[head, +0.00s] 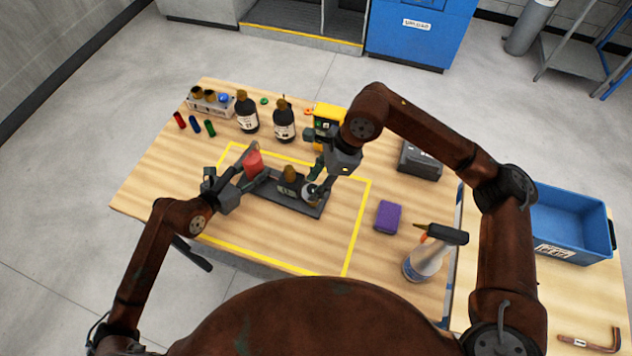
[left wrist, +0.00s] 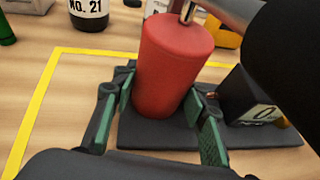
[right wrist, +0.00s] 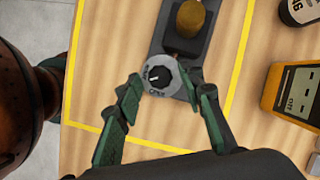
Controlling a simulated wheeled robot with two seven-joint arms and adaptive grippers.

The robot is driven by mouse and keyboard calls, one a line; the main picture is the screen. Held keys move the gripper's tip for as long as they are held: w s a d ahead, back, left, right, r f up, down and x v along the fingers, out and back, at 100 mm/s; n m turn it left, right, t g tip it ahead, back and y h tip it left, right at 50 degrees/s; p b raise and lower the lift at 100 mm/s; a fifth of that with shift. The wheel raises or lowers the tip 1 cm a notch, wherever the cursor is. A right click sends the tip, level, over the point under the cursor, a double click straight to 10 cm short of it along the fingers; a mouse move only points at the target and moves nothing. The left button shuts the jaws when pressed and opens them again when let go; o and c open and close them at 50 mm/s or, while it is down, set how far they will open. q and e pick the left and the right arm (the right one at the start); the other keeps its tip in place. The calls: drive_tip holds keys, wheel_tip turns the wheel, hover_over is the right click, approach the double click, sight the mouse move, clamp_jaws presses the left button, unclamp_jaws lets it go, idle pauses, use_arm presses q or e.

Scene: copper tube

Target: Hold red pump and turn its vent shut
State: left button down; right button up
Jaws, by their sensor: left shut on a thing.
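The red pump (head: 253,164) is a red cylinder standing at the left end of a dark base plate (head: 309,208). My left gripper (left wrist: 160,88) is shut on its body, with green-lined fingers on both sides. A grey round vent dial with a black knob (right wrist: 160,77) sits at the other end of the plate, beside a black block with a brass cap (right wrist: 190,18). The white knob mark points left; the dial lettering is too small to read surely. My right gripper (right wrist: 168,92) is open, its fingers apart on either side of the dial. The pump is out of the right wrist view.
Dark bottles (head: 284,122), a rack (head: 210,100) and a yellow meter (head: 326,116) stand behind. A purple sponge (head: 388,216) and spray bottle (head: 424,262) are to the right, then a blue bin (head: 572,220). The front of the yellow-taped area is clear.

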clamp_jaws()
drive_tip(key=shift+m, duration=0.3)
drive_tip(key=shift+s+m+t, duration=0.1)
drive_tip(key=shift+m+t, duration=0.45)
drive_tip(key=shift+m, duration=0.75)
drive_tip(key=shift+s+m+t, duration=0.1)
drive_tip(key=shift+m+t, duration=0.45)
drive_tip(key=shift+m, duration=0.75)
drive_tip(key=shift+o, duration=0.8)
unclamp_jaws()
drive_tip(key=v, duration=1.2)
drive_tip(key=shift+a, duration=0.2)
